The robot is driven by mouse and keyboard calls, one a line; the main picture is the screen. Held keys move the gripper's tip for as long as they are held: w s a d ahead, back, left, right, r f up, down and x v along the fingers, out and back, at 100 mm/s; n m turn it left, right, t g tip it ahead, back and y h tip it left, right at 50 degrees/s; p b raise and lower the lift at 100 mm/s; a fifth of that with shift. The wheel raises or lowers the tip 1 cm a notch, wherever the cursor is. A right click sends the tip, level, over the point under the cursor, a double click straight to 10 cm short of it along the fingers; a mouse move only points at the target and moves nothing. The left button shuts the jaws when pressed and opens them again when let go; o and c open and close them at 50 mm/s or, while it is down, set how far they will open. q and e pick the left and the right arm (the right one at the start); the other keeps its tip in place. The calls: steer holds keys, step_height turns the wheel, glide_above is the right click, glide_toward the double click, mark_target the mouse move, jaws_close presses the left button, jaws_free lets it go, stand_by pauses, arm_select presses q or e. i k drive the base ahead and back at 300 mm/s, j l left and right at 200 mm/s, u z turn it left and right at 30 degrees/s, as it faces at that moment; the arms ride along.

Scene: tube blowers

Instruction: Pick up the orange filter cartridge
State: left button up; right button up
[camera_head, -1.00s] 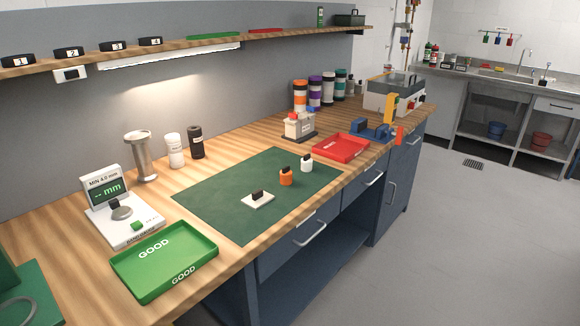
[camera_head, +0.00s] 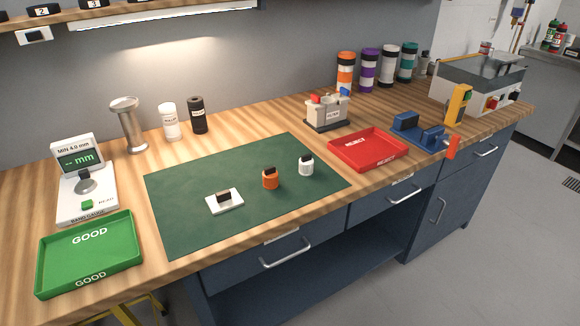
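The orange filter cartridge (camera_head: 270,180) stands upright on the green mat (camera_head: 200,233) in the middle of the bench. It is a short orange body with a dark top. A similar white piece with a dark top (camera_head: 306,166) stands just to its right. A small white block with a dark top piece (camera_head: 225,202) lies to its left. Neither of my grippers shows in the view.
A green GOOD tray (camera_head: 91,254) sits front left, beside a gauge (camera_head: 85,195). A red REJECT tray (camera_head: 367,150) lies right of the mat. A blue fixture (camera_head: 418,132) and several banded canisters (camera_head: 369,70) stand farther right. The mat's front part is bare.

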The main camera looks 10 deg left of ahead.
mark_target(269, 175)
steer(key=i+l, duration=0.15)
steer(key=l, duration=0.15)
steer(key=i+l+u, duration=0.15)
steer(key=l, duration=0.15)
steer(key=i+l, duration=0.1)
steer(key=l, duration=0.2)
steer(key=i+l+u, duration=0.1)
steer(key=l, duration=0.2)
